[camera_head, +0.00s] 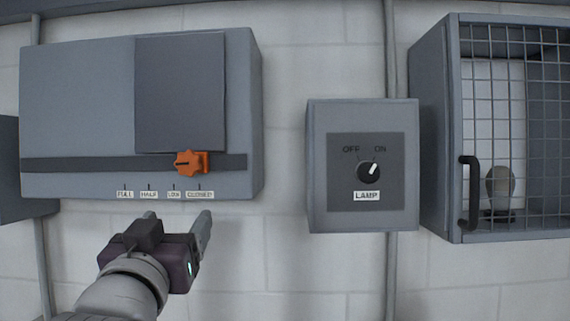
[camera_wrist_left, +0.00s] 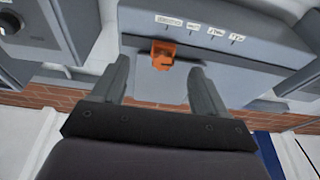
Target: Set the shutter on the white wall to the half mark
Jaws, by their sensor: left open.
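The shutter unit (camera_head: 75,90) is a grey box on the white wall at the left of the head view. Its darker sliding plate (camera_head: 180,95) covers the right part of the face. An orange knob (camera_head: 190,162) sits on the dark slot, above and between the third mark and the rightmost mark. The half mark (camera_head: 149,194) is the second label from the left. My left gripper (camera_head: 178,220) is open and empty, below the labels and apart from the knob. In the left wrist view the orange knob (camera_wrist_left: 163,54) shows between the open fingers. My right gripper is not in view.
A lamp box (camera_head: 362,215) with a round dial (camera_head: 368,172) pointing towards ON hangs right of the shutter unit. Farther right is a mesh-fronted cabinet (camera_head: 510,225) with a dark handle (camera_head: 468,190) sticking out and a bulb (camera_head: 500,185) inside. Bare wall separates the boxes.

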